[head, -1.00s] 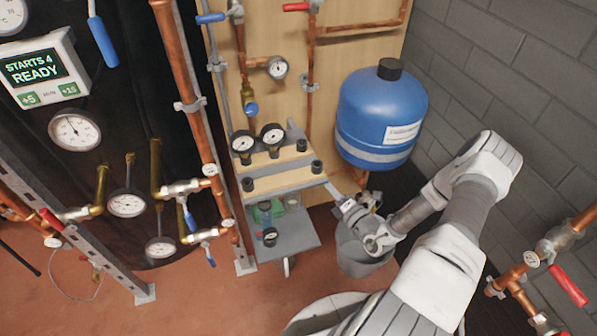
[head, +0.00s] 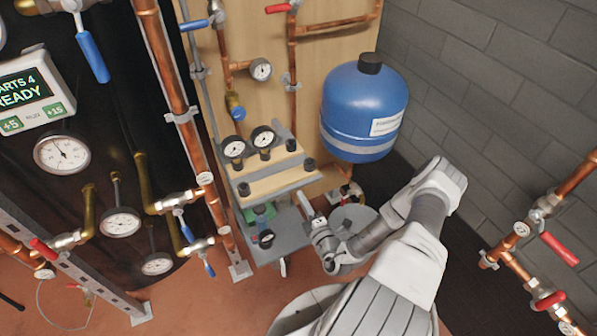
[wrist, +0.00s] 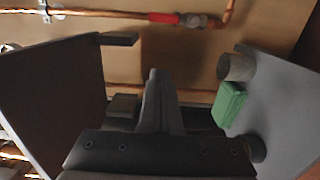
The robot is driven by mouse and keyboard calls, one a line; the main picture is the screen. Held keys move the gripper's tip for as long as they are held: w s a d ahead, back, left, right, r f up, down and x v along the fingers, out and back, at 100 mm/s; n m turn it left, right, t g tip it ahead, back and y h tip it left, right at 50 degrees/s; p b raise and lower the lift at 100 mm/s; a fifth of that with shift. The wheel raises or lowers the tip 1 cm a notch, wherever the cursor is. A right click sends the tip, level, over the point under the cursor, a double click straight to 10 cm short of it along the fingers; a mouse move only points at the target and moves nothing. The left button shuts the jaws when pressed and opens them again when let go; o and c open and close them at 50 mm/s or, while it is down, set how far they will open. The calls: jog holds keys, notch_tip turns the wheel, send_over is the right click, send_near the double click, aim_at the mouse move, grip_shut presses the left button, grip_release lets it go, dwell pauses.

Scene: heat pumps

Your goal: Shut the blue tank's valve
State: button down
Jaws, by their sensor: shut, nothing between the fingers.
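The blue tank (head: 363,112) hangs at the plywood board in the head view, right of centre. Below it a small valve with a red part (head: 350,190) shows; its handle position is too small to tell. My gripper (head: 303,204) is left of and lower than that valve, apart from it, beside the grey cart. In the wrist view my gripper (wrist: 156,78) is shut and empty. A red-handled valve (wrist: 178,18) sits on a horizontal copper pipe at the top there, its handle lying along the pipe. I cannot tell whether it is the tank's valve.
The grey cart (head: 285,238) stands left of my gripper, with gauges on top. A green box (wrist: 229,104) is close right of the fingers in the wrist view. A grey bucket (head: 356,216) stands behind my arm. Another red-handled valve (head: 559,248) is far right.

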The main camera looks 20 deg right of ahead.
jog(key=shift+w, duration=0.1)
jog(key=w+d+b, duration=0.4)
jog(key=w, duration=0.6)
jog(key=shift+w, duration=0.4)
jog(key=shift+s, duration=0.1)
